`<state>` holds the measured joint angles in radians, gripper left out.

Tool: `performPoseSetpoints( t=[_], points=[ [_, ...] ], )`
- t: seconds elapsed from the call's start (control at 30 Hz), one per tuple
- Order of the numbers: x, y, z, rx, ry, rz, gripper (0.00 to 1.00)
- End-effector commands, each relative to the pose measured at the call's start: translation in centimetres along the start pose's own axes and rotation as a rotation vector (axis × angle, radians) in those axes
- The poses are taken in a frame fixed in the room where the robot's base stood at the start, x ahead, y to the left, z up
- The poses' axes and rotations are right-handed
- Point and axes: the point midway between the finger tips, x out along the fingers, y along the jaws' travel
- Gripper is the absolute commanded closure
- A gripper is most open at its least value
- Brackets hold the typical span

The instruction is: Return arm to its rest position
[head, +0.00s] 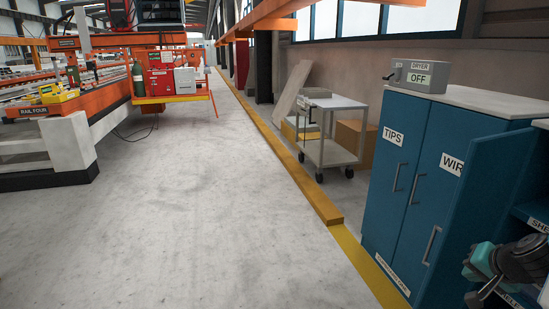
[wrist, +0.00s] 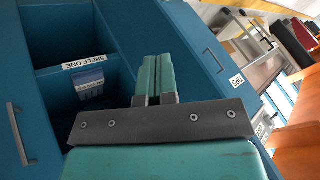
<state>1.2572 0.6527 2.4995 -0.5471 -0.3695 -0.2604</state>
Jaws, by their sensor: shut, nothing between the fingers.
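My gripper (wrist: 158,62) shows in the wrist view with its two teal fingers side by side, shut and empty. It is in front of the open part of a blue cabinet (wrist: 100,12), whose shelf label reads SHELF ONE (wrist: 89,62). In the head view, black and teal parts of my arm show at the lower right edge, in front of the blue cabinet (head: 407,180). The fingertips cannot be made out in that view.
A grey dryer box (head: 417,75) marked OFF stands on the cabinet. A wheeled cart (head: 338,152) is left of the cabinet, by an orange-yellow floor beam (head: 285,155). A small packet (wrist: 88,84) lies in the shelf. The concrete floor (head: 190,220) is clear.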

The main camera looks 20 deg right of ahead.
Motion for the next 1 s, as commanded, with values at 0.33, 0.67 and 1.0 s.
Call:
performPoseSetpoints(
  t=[0.33,0.67,1.0],
  points=[
    [-4.9,-19.8,8.1,-0.529,-0.328,-0.250,1.00],
    [-17.5,-28.2,22.5,-1.105,-0.649,-0.396,1.00],
    [-26.4,-26.2,29.0,-1.468,-0.786,-0.435,1.00]
  ],
)
